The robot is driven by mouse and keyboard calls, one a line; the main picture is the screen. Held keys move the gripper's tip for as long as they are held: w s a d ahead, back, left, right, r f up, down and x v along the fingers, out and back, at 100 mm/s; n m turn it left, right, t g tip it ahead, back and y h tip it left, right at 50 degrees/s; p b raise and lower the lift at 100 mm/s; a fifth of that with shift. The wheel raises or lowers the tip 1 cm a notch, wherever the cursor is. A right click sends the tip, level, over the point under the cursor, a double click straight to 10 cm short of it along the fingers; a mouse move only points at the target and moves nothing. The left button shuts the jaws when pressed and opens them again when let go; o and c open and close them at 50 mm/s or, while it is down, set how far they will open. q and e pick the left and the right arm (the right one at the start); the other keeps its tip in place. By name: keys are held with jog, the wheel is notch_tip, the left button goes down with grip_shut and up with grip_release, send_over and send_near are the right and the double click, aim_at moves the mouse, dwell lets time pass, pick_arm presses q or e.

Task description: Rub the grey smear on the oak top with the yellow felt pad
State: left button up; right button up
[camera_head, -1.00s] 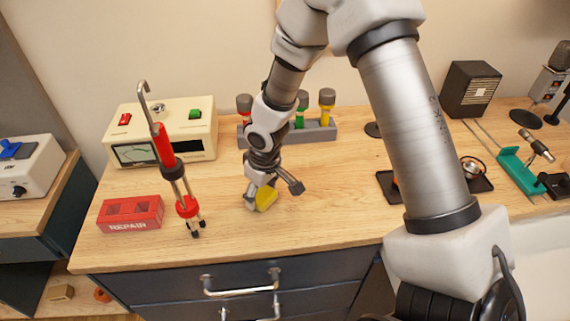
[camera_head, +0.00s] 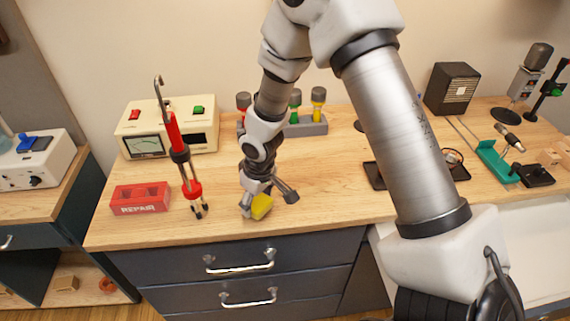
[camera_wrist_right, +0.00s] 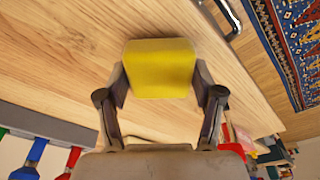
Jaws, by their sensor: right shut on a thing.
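The yellow felt pad (camera_head: 261,207) is between the fingers of my right gripper (camera_head: 265,198), low over the oak top (camera_head: 335,195) near its front edge. In the right wrist view the pad (camera_wrist_right: 160,68) fills the space between the two fingertips of the gripper (camera_wrist_right: 160,85), which is shut on it. The pad looks close to the wood; I cannot tell whether it touches. I cannot make out the grey smear; the pad and gripper may hide it. My left gripper is not in view.
A red REPAIR block (camera_head: 141,198) and a red hooked tool (camera_head: 183,160) stand left of the gripper. A cream meter box (camera_head: 168,127) and a grey rack (camera_head: 300,129) stand behind. A dark tray (camera_head: 375,175) lies right.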

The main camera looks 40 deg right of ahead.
aim_at(256, 199)
jog(key=r+p, duration=0.2)
jog(key=r, duration=0.1)
jog(key=shift+w+d+r, duration=0.1)
jog(key=shift+w, duration=0.25)
notch_tip(256, 199, up, 2)
jog(key=shift+s+r+p, duration=0.15)
jog(key=shift+r+p, duration=0.1)
jog(key=shift+p, duration=0.9)
jog(key=shift+r+p, duration=0.55)
